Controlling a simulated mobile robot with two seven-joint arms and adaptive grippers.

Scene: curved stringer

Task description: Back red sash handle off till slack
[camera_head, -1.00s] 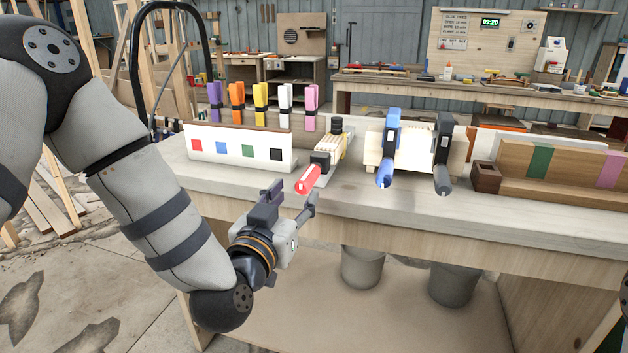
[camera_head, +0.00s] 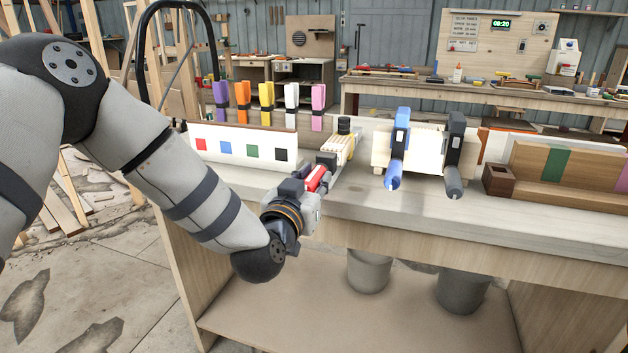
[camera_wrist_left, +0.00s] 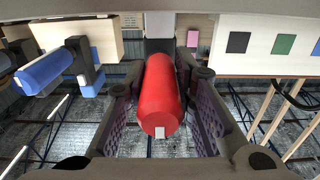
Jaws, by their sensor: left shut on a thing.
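The red sash handle (camera_head: 317,178) points out over the bench front from a sash clamp (camera_head: 337,150) on the curved, pale laminated workpiece. My left gripper (camera_head: 312,182) is around the handle and shut on it. In the left wrist view the red handle (camera_wrist_left: 161,95) lies lengthwise between the two pads of my left gripper (camera_wrist_left: 160,112), its rounded end facing the camera. Part of the handle is hidden by the fingers in the head view. My right gripper is in neither view.
A blue-handled clamp (camera_head: 395,155) and a dark grey one (camera_head: 454,155) stand to the right. Behind, a white board (camera_head: 240,145) carries coloured squares. Purple, orange, yellow, white and pink clamps stand behind it. A small brown box (camera_head: 499,180) sits on the bench (camera_head: 420,212).

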